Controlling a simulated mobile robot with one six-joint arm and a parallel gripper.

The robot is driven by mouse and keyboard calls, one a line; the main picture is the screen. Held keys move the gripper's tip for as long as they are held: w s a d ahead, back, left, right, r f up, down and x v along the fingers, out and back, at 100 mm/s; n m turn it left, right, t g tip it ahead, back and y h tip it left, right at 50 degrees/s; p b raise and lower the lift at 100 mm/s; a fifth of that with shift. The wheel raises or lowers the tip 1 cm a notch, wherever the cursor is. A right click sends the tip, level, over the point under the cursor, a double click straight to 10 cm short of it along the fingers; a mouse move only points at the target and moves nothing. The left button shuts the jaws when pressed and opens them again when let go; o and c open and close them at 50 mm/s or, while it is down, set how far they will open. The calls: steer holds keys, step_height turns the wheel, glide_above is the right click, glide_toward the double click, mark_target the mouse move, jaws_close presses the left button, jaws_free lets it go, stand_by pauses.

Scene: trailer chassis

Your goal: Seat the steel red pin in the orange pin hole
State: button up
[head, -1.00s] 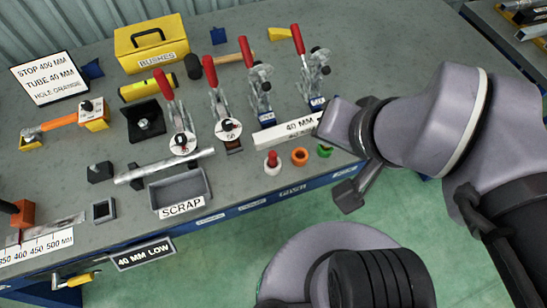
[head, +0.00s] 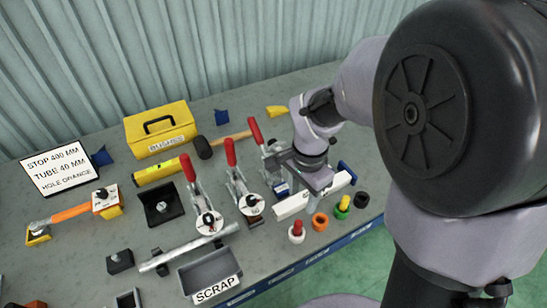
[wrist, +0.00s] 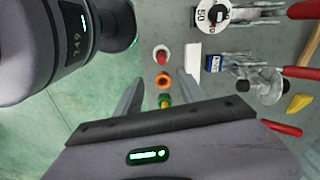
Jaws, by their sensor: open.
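The red-topped pin (head: 297,226) stands upright in a white round holder near the bench's front edge; it also shows in the wrist view (wrist: 161,53). The orange ring (head: 319,222) with the pin hole is just right of it, with a dark centre and nothing standing in it; it also shows in the wrist view (wrist: 163,79). My gripper (wrist: 163,82) is open and empty. In the wrist view its fingers reach up either side of the orange ring and the green holder, apparently above them. In the head view the fingertips are hard to make out.
A green holder with a yellow-topped pin (head: 343,205) and a black ring (head: 361,200) continue the row to the right. A white 40 mm block (head: 291,206) lies behind the row. Red-handled toggle clamps (head: 236,180) stand behind and left. The scrap tray (head: 210,272) is at front left.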

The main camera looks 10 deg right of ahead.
mark_target(299, 222)
steer(key=f+b, duration=0.1)
steer(key=f, duration=0.4)
steer(key=f+b, duration=0.2)
steer(key=f, duration=0.2)
steer(key=shift+d+f, duration=0.2)
steer(key=shift+f, duration=0.2)
steer(key=f+b, duration=0.2)
steer(key=f, duration=0.1)
steer(key=f+b, duration=0.1)
steer(key=f, duration=0.1)
steer(key=shift+w+a+f, duration=0.1)
steer(key=shift+w, duration=0.15)
jaws_close()
